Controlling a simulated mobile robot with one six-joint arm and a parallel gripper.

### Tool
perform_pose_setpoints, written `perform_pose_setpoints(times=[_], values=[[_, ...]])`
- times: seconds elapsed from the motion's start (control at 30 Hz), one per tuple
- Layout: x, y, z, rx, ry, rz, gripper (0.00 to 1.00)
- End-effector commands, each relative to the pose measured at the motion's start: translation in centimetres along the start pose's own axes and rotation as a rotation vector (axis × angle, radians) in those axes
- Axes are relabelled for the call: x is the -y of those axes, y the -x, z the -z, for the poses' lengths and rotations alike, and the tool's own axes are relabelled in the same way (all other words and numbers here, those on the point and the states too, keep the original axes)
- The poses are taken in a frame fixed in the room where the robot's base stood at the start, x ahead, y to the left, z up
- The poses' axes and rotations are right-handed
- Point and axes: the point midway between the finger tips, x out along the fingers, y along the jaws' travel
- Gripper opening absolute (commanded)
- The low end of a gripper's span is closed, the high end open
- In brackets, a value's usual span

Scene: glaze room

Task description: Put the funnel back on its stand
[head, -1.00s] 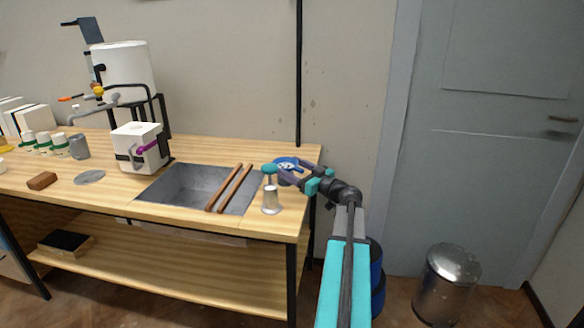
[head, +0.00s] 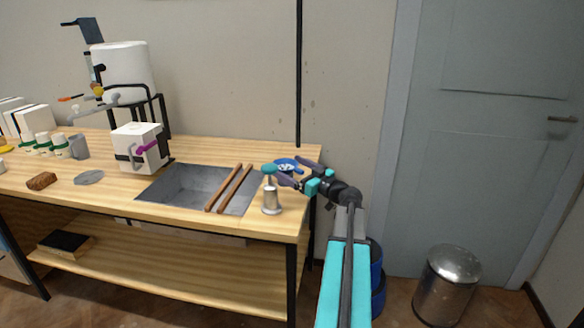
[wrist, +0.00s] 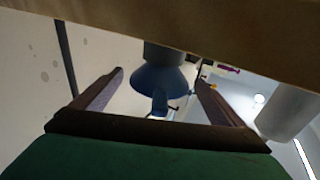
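In the wrist view the blue cone (wrist: 160,79) lies between my fingers, against a dark grey round piece (wrist: 163,53). My gripper (head: 289,171) reaches in from the right. It also shows in the wrist view (wrist: 160,76), with its fingers spread and visible gaps on both sides of the funnel.
A metal bottle-like cylinder (head: 271,202) with a teal top (head: 269,168) stands close in front of the gripper. A white box (head: 138,150) stands farther left.

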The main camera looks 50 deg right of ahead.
Motion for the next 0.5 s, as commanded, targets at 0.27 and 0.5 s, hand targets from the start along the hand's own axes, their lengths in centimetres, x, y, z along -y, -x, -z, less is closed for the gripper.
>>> perform_pose_setpoints(times=[0.27, 0.5], values=[[0.0, 0.3, 0.0, 0.0, 0.0, 0.0, 0.92], [0.0, 2.4, -0.1, 0.0, 0.0, -0.002, 0.92]])
